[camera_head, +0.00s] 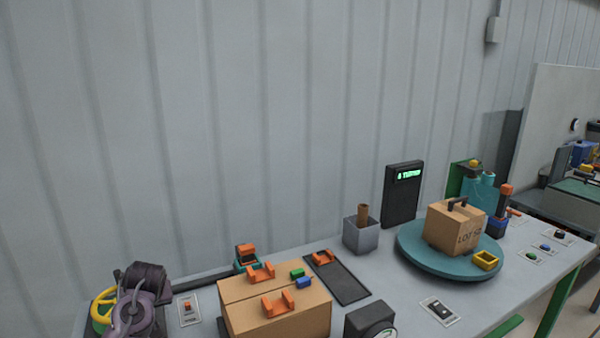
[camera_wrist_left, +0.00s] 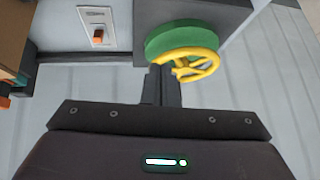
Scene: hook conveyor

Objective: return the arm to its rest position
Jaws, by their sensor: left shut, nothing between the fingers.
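My left arm comes in at the lower left of the head view, and its dark purple links cover part of a yellow handwheel (camera_head: 101,298). In the left wrist view my left gripper (camera_wrist_left: 163,73) is shut and empty. Its fingertips are just beside the yellow handwheel (camera_wrist_left: 205,68), which is mounted on a round green base (camera_wrist_left: 185,37). I cannot tell whether the fingers touch the rim. My fingertips cannot be made out in the head view. My right gripper is in neither view.
A switch plate (camera_head: 188,309) lies right of the handwheel, also in the left wrist view (camera_wrist_left: 97,28). A cardboard box (camera_head: 275,317) with orange brackets stands beyond it. A teal turntable (camera_head: 423,257) carries a carton (camera_head: 447,230). The space above the bench is clear.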

